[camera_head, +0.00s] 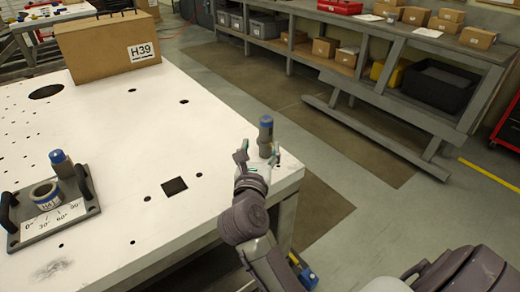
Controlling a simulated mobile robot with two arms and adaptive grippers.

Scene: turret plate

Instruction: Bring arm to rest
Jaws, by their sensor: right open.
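The turret plate (88,207) lies on the white table at the left, a dark base with a black handle on each side. A blue-and-grey cylinder (62,165) stands at the plate's back edge. My right gripper (259,158) is open at the table's right corner. A second blue-topped grey cylinder (265,135) stands upright at its fingers; I cannot tell whether it is between or just behind them. My left gripper is out of view.
A cardboard box (108,47) marked H39 stands at the table's back. The white table (130,150) has holes and a dark square (174,186); its middle is clear. A grey shelf bench (375,85) with boxes and bins stands across the floor aisle.

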